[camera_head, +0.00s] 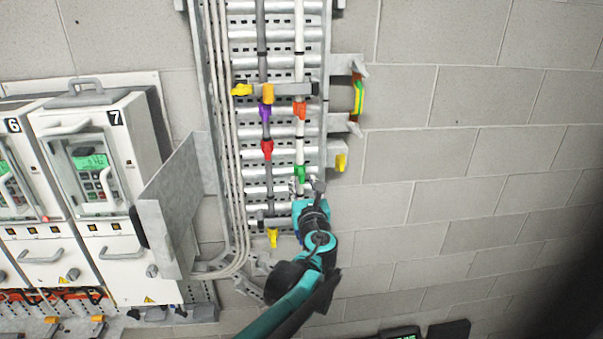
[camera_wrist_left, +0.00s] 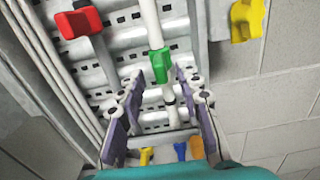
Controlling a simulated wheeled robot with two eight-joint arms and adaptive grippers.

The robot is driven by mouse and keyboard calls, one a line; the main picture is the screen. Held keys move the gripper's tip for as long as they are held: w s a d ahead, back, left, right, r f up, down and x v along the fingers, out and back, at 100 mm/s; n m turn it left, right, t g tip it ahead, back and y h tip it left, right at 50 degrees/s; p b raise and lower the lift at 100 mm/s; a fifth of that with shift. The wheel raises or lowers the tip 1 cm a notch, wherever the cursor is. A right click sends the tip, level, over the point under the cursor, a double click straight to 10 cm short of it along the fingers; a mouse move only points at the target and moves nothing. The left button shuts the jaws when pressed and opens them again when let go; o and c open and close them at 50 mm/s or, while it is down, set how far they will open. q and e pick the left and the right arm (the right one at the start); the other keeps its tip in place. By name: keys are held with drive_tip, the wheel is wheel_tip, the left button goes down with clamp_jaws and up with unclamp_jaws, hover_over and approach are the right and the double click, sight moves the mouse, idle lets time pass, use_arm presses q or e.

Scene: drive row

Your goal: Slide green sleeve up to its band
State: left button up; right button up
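The green sleeve (camera_head: 300,173) sits on the white vertical cable (camera_head: 300,140), just above my left gripper (camera_head: 307,189). In the left wrist view the green sleeve (camera_wrist_left: 160,65) is ahead, near the middle. My left gripper (camera_wrist_left: 158,103) is open, with its fingers on either side of the cable line. I see no clear finger contact with the sleeve. My right gripper is not in view.
A grey cable (camera_head: 264,75) with a purple and a red sleeve (camera_head: 267,150) runs to the left. An orange sleeve (camera_head: 301,112) is higher on the white cable, near a crossbar. A metal plate (camera_head: 170,200) juts out left. A yellow clip (camera_head: 341,162) is right.

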sight(302, 179)
use_arm(q)
drive_tip(key=w, duration=0.4)
drive_tip(key=shift+a, duration=0.15)
drive_tip(key=shift+w+a, duration=0.1)
drive_tip(key=shift+w, duration=0.05)
clamp_jaws()
wheel_tip(302, 179, up, 8)
drive_tip(key=p, duration=0.4)
drive_tip(key=shift+f, duration=0.2)
drive_tip(key=shift+r, duration=0.45)
